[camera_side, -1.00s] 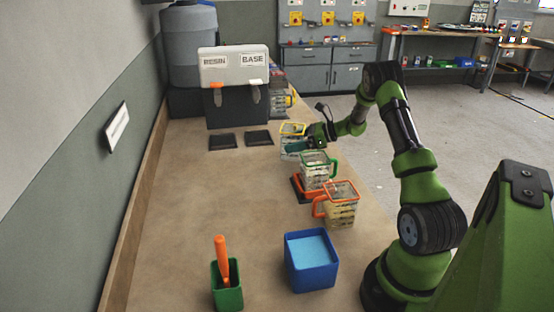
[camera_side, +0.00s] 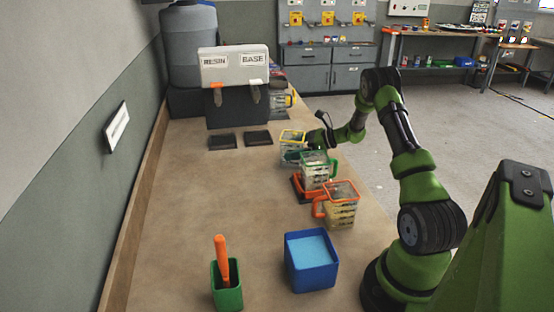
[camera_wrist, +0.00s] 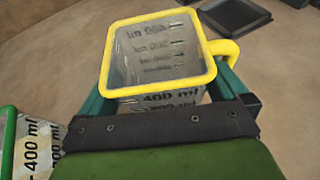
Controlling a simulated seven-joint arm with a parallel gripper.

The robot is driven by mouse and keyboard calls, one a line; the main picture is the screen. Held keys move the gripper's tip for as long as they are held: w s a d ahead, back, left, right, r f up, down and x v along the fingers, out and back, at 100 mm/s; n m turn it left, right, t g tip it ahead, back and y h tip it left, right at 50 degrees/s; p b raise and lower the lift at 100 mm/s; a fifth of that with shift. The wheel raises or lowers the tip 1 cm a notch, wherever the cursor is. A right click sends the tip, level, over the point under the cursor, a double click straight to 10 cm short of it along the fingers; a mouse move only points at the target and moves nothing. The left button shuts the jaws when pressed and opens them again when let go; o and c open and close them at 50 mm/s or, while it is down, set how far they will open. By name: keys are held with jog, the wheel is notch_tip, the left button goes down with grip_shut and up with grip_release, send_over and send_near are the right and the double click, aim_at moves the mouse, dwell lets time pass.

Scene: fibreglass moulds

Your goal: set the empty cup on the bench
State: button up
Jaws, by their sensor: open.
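The cup with the yellow rim and handle (camera_side: 292,135) stands upright on the bench (camera_side: 190,210), beyond the other cups. In the wrist view this clear cup (camera_wrist: 160,62) shows ml marks and looks empty inside. My gripper (camera_wrist: 165,95) is open, with its teal fingers either side of the cup, low on its walls. Whether either finger touches the wall I cannot tell. In the side view my gripper (camera_side: 292,156) reaches in from the right, and its fingers are small and partly hidden.
A green-handled cup (camera_side: 314,170) stands on an orange-and-black stand close by; its rim shows in the wrist view (camera_wrist: 8,145). An orange-handled cup (camera_side: 341,208) with beige contents is nearer. Two dark pads (camera_side: 258,138) lie behind left. A blue container (camera_side: 311,262) and green holder (camera_side: 227,290) stand in front.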

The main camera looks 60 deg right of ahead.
jog(key=v, duration=1.2)
